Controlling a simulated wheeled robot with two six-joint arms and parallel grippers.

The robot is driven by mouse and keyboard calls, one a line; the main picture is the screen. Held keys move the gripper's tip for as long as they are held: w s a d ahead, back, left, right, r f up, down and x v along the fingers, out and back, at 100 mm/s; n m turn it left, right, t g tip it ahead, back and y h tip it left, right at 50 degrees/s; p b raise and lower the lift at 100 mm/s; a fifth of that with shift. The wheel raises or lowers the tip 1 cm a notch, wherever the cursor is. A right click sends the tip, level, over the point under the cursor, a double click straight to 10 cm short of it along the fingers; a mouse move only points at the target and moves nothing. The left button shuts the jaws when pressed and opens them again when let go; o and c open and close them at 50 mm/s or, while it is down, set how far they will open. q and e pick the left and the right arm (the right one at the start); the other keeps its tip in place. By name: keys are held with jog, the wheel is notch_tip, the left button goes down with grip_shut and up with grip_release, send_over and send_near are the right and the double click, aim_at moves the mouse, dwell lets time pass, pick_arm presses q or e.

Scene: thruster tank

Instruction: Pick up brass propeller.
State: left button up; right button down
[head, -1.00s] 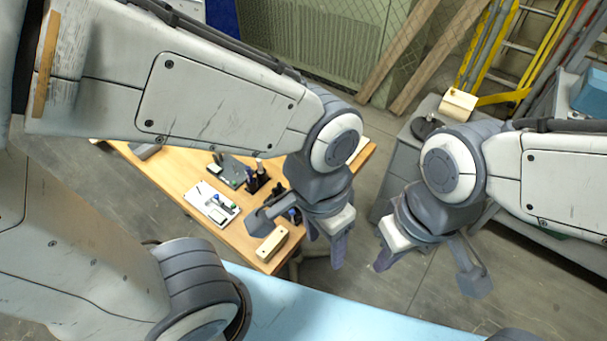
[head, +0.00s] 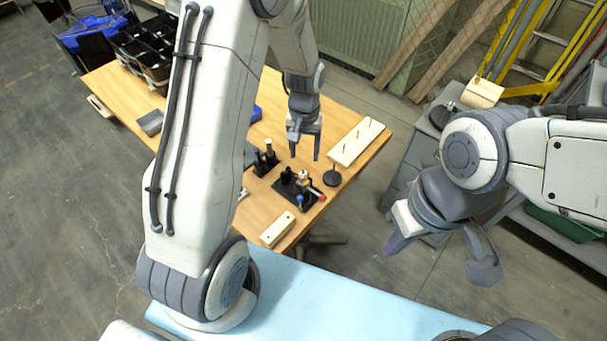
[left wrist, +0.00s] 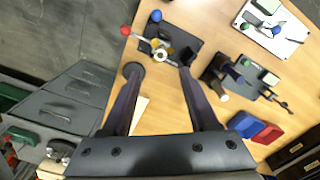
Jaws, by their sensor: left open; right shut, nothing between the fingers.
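I cannot make out a clear propeller shape. A small brass-coloured part (head: 303,175) shows on a black fixture (head: 288,190) on the wooden table; the black fixture also shows in the left wrist view (left wrist: 182,56), near a pale ring (left wrist: 161,55). My left gripper (head: 304,154) is open and empty, pointing down above the table just behind the fixture in the head view. In the left wrist view its fingers (left wrist: 160,72) point toward the fixture, apart from it. My right gripper (head: 393,246) is shut and empty, off to the right of the table.
The fixture has red (left wrist: 126,31) and blue (left wrist: 156,15) knobs. A round black stand (head: 332,178) and a pale pegged board (head: 356,142) stand close to its right. A pale block (head: 277,229) lies at the table's front corner. Grey drawers (left wrist: 62,100) stand beside the table.

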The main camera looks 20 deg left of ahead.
aim_at(304, 175)
pick_arm(q)
jog(key=shift+f, duration=0.85)
jog(key=f+p, duration=0.1)
jog(key=f, duration=0.1)
jog(key=s+f, duration=0.1)
jog(key=f, duration=0.1)
jog(key=shift+p, duration=0.4)
jog(key=shift+w+f, duration=0.1)
jog(key=shift+f, duration=0.6)
grip_shut()
